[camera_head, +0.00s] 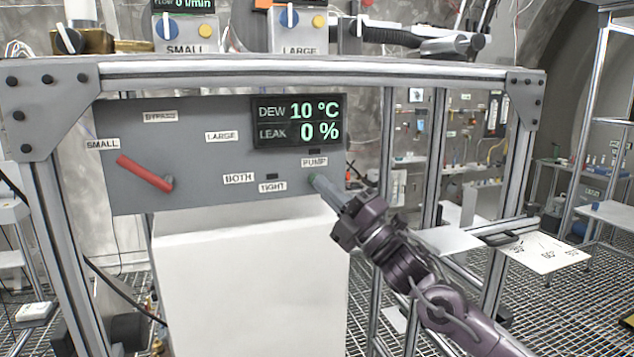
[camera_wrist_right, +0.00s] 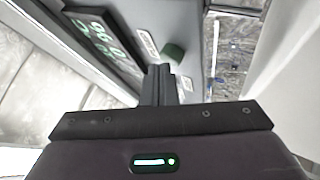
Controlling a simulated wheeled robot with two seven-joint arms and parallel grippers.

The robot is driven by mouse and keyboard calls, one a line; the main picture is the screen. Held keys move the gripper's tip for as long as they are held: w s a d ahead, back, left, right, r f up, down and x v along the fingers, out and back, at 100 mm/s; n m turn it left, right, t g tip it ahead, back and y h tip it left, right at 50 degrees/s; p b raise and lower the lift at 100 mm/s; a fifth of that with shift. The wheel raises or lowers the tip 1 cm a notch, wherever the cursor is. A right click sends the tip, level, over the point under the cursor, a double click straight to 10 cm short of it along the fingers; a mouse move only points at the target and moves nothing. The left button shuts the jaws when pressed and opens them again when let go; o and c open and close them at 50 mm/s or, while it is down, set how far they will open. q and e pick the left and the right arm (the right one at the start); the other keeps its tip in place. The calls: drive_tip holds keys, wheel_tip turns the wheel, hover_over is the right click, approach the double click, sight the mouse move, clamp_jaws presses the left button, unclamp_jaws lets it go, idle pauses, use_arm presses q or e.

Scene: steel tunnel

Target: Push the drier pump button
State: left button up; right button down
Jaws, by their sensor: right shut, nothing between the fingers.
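The drier panel (camera_head: 215,185) is a grey board with a red lever (camera_head: 145,173) at its left and a display (camera_head: 298,121) reading DEW 10 °C and LEAK 0 %. The green pump button (camera_head: 312,178) sits under the PUMP label (camera_head: 314,162). My right gripper (camera_head: 326,187) is shut and empty, its tips right at the button in the head view and partly covering it. In the right wrist view the green button (camera_wrist_right: 173,52) shows just beyond the shut fingertips (camera_wrist_right: 161,72). I cannot tell whether they touch. My left gripper is not in view.
An aluminium frame (camera_head: 300,75) surrounds the panel, with a post (camera_head: 508,165) to the right. A white box (camera_head: 250,280) stands below the panel. Knob boxes marked SMALL (camera_head: 186,35) and LARGE (camera_head: 299,35) sit above. A white plate (camera_head: 545,252) lies right of my arm.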

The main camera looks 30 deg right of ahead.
drive_tip(key=shift+w, duration=0.15)
drive_tip(key=shift+w+d, duration=0.1)
drive_tip(key=shift+w, duration=0.1)
drive_tip(key=shift+s+b, duration=0.3)
drive_tip(key=shift+b, duration=0.15)
drive_tip(key=shift+s+f, duration=0.1)
drive_tip(key=s+b, duration=0.1)
drive_tip(key=s, duration=0.1)
drive_tip(key=s+a+b, duration=0.1)
drive_tip(key=s+b, duration=0.1)
drive_tip(key=s, duration=0.1)
drive_tip(key=shift+s+a, duration=0.35)
